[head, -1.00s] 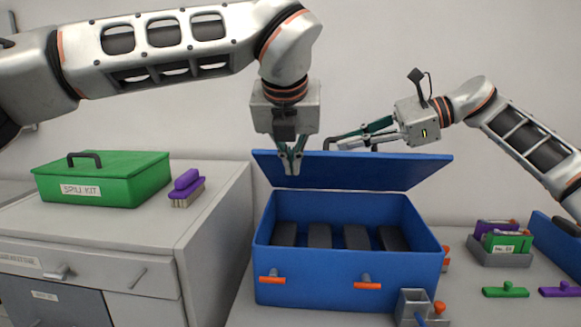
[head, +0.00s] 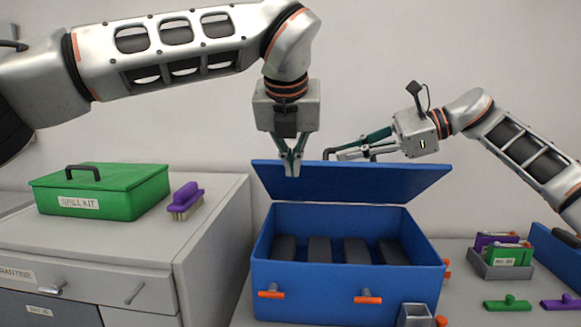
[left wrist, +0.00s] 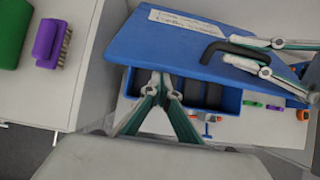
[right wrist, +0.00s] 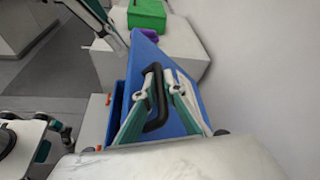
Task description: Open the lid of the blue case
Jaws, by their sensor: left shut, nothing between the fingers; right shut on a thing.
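The blue case (head: 330,275) stands on the bench with its lid (head: 350,182) raised at the back, underside towards me. Several dark blocks lie inside. My right gripper (head: 333,154) is behind the lid's upper edge, shut on the black lid handle, which shows clearly in the right wrist view (right wrist: 155,97) and the left wrist view (left wrist: 228,46). My left gripper (head: 292,172) is shut and empty, pointing down in front of the lid's underside near its upper left edge; in the left wrist view its tips (left wrist: 163,75) are by that edge. I cannot tell whether they touch it.
A green spill kit box (head: 105,192) and a purple brush (head: 185,200) stand on the grey cabinet (head: 215,235) to the left. A grey holder (head: 415,315), a grey tray (head: 490,268) with cards and another blue container (head: 555,252) are to the right.

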